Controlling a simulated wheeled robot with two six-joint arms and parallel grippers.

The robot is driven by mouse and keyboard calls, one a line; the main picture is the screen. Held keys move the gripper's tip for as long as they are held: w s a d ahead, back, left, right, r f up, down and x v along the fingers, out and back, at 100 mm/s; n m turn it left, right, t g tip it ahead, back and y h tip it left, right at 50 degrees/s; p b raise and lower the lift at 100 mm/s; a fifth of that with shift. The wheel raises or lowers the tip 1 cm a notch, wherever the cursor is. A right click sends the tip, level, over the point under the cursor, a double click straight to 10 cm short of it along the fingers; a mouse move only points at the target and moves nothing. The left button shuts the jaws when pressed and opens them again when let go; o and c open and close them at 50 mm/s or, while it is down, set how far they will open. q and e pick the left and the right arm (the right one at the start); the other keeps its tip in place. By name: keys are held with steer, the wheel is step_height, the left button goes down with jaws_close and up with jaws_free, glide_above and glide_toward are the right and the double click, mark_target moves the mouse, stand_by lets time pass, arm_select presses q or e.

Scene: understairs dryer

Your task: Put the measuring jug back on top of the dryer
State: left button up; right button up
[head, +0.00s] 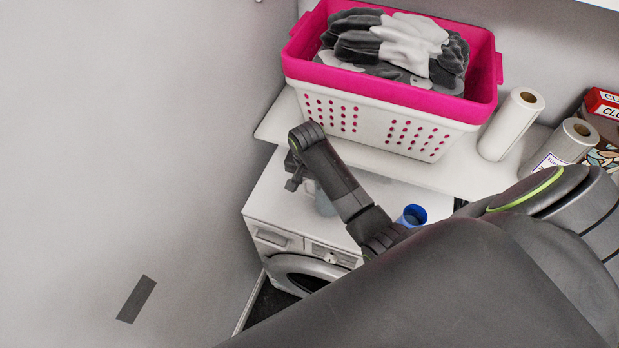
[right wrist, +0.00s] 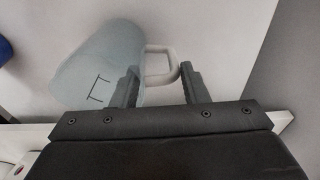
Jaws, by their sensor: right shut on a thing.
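The measuring jug is a translucent pale blue vessel with a light handle; it fills the upper left of the right wrist view (right wrist: 92,68). My right gripper (right wrist: 160,78) is shut on its handle, a finger on either side. In the head view my right gripper (head: 293,178) is over the left part of the white dryer's top (head: 275,207). The jug (head: 324,202) shows there only partly, behind my right forearm. I cannot tell whether its base touches the dryer top. My left gripper is not in view.
A blue cup (head: 412,215) stands on the dryer, right of my forearm. Above and behind, a white shelf (head: 450,178) bears a pink-and-white laundry basket (head: 395,110) of clothes, paper rolls (head: 511,124) and boxes. A grey wall (head: 130,130) is close on the left.

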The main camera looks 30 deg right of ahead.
steer(key=shift+f, duration=0.15)
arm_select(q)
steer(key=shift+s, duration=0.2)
arm_select(e)
steer(key=o, duration=1.3)
steer(key=shift+f, duration=0.1)
steer(key=shift+o, duration=0.2)
